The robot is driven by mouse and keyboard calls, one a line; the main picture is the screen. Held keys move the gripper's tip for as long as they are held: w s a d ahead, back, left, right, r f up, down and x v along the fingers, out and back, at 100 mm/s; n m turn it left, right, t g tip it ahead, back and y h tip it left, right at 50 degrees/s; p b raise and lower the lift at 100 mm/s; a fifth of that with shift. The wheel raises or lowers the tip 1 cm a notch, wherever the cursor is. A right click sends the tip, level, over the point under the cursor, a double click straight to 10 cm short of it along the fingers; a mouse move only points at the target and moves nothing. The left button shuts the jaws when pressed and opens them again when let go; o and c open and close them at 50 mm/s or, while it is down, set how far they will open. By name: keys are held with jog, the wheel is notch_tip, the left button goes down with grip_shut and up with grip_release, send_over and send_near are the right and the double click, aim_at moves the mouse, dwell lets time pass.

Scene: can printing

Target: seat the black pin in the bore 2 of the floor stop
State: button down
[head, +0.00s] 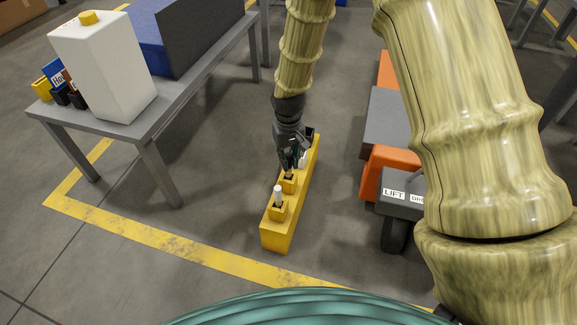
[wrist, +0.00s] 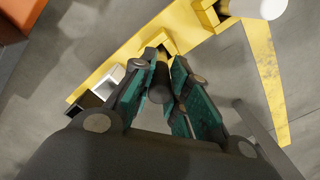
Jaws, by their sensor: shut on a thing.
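The yellow floor stop (head: 276,237) is a long block on the floor, with raised square sockets along its top. A white pin (head: 278,194) stands in its nearest socket and also shows in the wrist view (wrist: 258,7). My gripper (head: 291,163) is above the socket behind it (head: 288,186). In the wrist view, my gripper (wrist: 160,75) is shut on the black pin (wrist: 160,84), with a teal finger on each side. The pin's far end points at a yellow socket (wrist: 158,42). Whether it has entered the bore is hidden.
A white block (wrist: 109,79) and a black piece (wrist: 88,104) are farther along the floor stop. A grey table (head: 150,130) with a white container (head: 105,70) stands left. An orange and grey cart (head: 386,165) stands close on the right. Floor in front is clear.

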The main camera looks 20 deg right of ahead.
jog(key=shift+f, duration=0.95)
jog(key=shift+r, duration=0.1)
jog(key=c, duration=1.4)
grip_release()
